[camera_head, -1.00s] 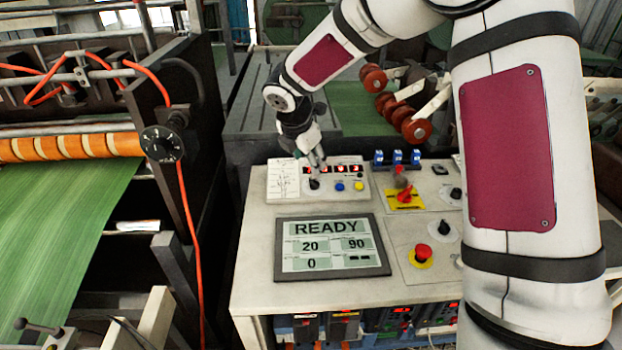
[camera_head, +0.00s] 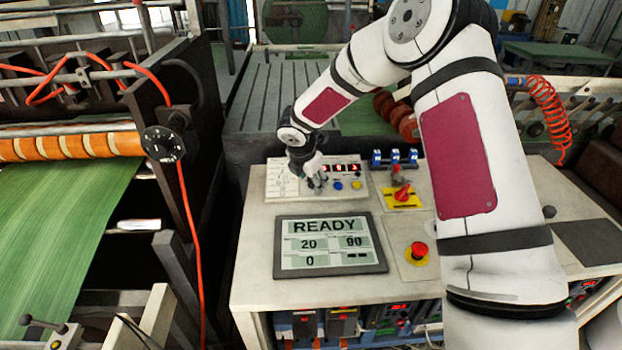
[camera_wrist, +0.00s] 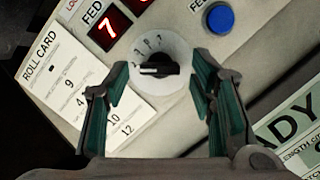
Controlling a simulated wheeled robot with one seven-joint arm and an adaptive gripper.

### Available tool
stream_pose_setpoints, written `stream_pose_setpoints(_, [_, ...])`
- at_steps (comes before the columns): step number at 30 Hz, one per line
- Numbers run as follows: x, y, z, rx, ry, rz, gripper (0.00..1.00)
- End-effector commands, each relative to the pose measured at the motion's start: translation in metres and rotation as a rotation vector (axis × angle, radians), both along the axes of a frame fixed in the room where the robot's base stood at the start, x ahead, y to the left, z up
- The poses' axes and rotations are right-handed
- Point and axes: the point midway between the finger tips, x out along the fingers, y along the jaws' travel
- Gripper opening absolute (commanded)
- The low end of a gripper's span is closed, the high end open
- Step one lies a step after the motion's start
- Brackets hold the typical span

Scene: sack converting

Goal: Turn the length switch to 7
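A black switch knob (camera_wrist: 158,66) with a white pointer mark sits on a round pale dial plate (camera_wrist: 170,45) with small figures, too blurred to read surely. The pointer mark points left in the wrist view. My gripper (camera_wrist: 161,78) is open, with one teal-padded finger on each side of the knob and gaps between pads and knob. In the head view my gripper (camera_head: 316,184) is low over the control panel (camera_head: 285,180) and hides the knob. A red display (camera_wrist: 110,24) above the knob shows a 7.
A roll card (camera_wrist: 75,75) with numbers lies left of the knob. A blue button (camera_wrist: 220,18) is close on the right. The READY screen (camera_head: 330,245), yellow-backed red switch (camera_head: 402,194) and red stop button (camera_head: 419,250) share the desk.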

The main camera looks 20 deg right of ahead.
Motion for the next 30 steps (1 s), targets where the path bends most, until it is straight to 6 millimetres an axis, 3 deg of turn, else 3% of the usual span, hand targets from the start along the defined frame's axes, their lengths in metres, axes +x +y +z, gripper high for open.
stream_pose_setpoints(1, [0.0000,0.0000,0.0001,0.000,0.000,0.000,0.41])
stream_pose_setpoints(6, [-0.0001,0.0000,0.0002,0.000,0.000,0.000,0.03])
stream_pose_setpoints(19, [0.0017,0.0009,0.0002,0.013,-0.004,-0.060,0.02])
stream_pose_setpoints(30, [0.0052,0.0019,-0.0006,0.076,-0.016,-0.335,0.02])
